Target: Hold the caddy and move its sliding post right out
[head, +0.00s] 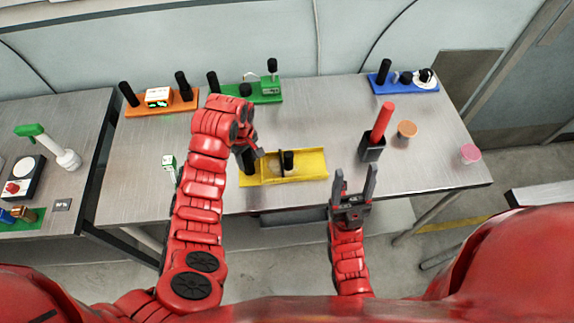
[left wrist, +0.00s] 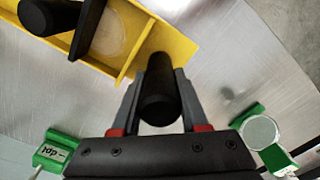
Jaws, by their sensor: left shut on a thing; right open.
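The yellow caddy (head: 310,168) lies at the front of the table, a long tray with raised walls; its corner shows in the left wrist view (left wrist: 172,45). A black handle post (head: 249,162) stands at its left end. My left gripper (head: 252,150) is shut on this post, which sits between the fingers in the left wrist view (left wrist: 160,95). A second black post (head: 288,160), probably the sliding one, stands upright near the tray's middle, beside a thin dark upright piece. My right gripper (head: 355,182) is open and empty, right of the caddy and apart from it.
A red rod (head: 383,120) stands in a black holder (head: 372,148) right of the caddy. An orange-brown cup (head: 407,130) and a pink jar (head: 470,154) lie further right. Orange (head: 134,109), green (head: 268,96) and blue (head: 416,86) modules line the back. The table's middle is clear.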

